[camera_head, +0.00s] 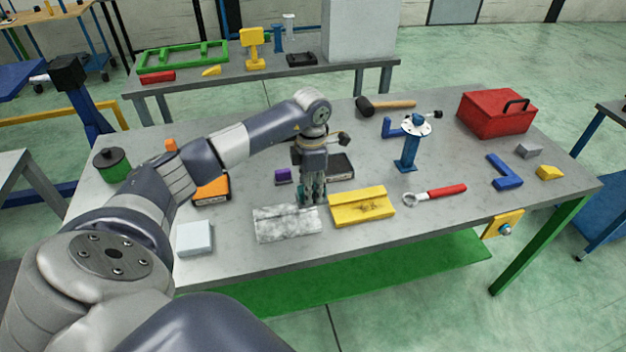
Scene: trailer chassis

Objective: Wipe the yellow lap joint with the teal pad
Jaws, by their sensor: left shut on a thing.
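The yellow lap joint (345,213) lies near the front edge of the table, a stepped plate with dark smudges on its face. A grey-white lap joint (287,231) with dark marks lies to its left. My left gripper (312,197) points down just behind the gap between the two joints and is shut on the teal pad (301,191). Only a little teal shows beside the fingers; the rest of the pad is hidden. I cannot tell whether the pad touches the table. My right gripper is not in view.
Behind the gripper are a purple block (283,176) and a dark box (340,167). A red-handled wrench (440,193) and a blue stand (407,152) are to the right. An orange-black box (212,190) and a pale block (194,238) are to the left. A red toolbox (490,117) stands far right.

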